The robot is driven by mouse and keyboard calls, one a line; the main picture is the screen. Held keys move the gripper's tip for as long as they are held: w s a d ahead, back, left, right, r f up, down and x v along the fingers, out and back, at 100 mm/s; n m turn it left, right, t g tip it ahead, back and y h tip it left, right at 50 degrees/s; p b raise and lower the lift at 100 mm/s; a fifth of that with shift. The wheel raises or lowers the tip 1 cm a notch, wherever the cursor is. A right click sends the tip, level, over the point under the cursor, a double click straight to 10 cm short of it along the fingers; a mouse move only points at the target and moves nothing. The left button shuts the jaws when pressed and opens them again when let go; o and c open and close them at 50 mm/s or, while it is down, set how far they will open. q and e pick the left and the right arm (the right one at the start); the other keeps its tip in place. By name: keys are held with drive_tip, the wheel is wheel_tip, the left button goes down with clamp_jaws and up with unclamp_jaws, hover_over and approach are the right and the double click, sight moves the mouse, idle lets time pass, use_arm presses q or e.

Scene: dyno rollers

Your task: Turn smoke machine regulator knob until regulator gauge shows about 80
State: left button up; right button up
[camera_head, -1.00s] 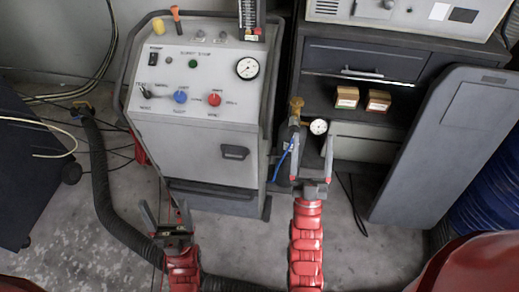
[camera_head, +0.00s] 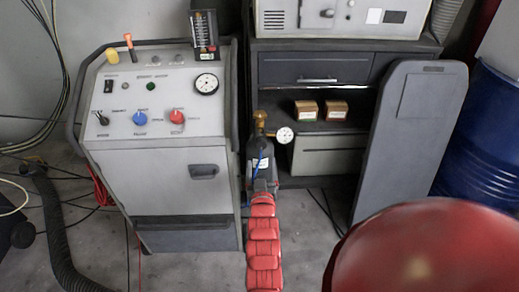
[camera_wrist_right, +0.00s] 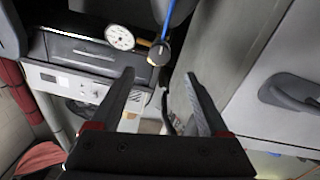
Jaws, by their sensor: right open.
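A brass regulator (camera_head: 260,117) sits on top of a dark bottle (camera_head: 262,153) beside the smoke machine cart (camera_head: 165,175). Its round white gauge (camera_head: 285,135) faces forward; the reading is too small to tell. My right gripper (camera_head: 262,182) is in front of the bottle, below the regulator, partly blended with the dark bottle. In the right wrist view the gripper (camera_wrist_right: 160,73) is open with nothing between its fingers. The gauge (camera_wrist_right: 120,37) and a dark round part with a blue hose (camera_wrist_right: 159,54) lie beyond the fingertips. My left gripper is out of view.
The cart panel carries a blue knob (camera_head: 139,118), a red knob (camera_head: 177,116) and another gauge (camera_head: 207,84). A dark cabinet (camera_head: 340,68) with small boxes (camera_head: 306,109) stands right of the bottle. A grey board (camera_head: 412,140) leans near a blue barrel (camera_head: 480,140).

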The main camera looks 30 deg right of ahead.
sight(261, 146)
drive_tip(key=x, duration=0.9)
drive_tip(key=shift+w+d+b, duration=0.1)
drive_tip(key=shift+w+b, duration=0.05)
drive_tip(key=shift+b, duration=0.2)
clamp_jaws()
drive_tip(key=shift+f+m+b, duration=0.2)
drive_tip(key=shift+m+b, duration=0.2)
drive_tip(key=shift+b, duration=0.15)
drive_tip(key=shift+r+m, duration=0.1)
drive_tip(key=shift+m, duration=0.2)
drive_tip(key=shift+r, duration=0.1)
unclamp_jaws()
